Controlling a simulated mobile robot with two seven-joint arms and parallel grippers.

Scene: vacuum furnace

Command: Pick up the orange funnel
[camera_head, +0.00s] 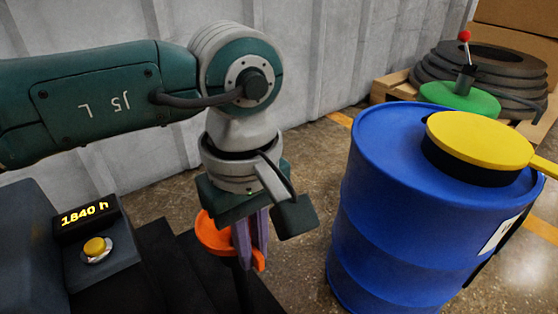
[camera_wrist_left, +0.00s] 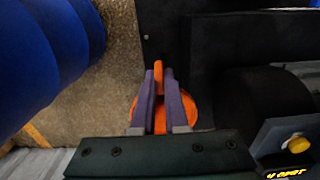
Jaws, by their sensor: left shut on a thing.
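The orange funnel (camera_head: 213,234) shows in the head view below my left wrist, beside the dark machine. My left gripper (camera_head: 252,250) points down with its purple fingers shut on the funnel. In the left wrist view the fingers of my left gripper (camera_wrist_left: 160,88) close around an orange strip of the funnel (camera_wrist_left: 188,107), and orange shows on both outer sides. The fingers hide part of the funnel. A dark stem shows below the funnel in the head view; whether it touches the machine I cannot tell. My right gripper is in neither view.
A blue drum (camera_head: 385,200) with a yellow-lidded pan (camera_head: 480,138) on top stands to the right. A display box (camera_head: 88,215) with a yellow button is at the left. Black hose coils (camera_head: 500,68) lie on a pallet behind. Floor is clear between machine and drum.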

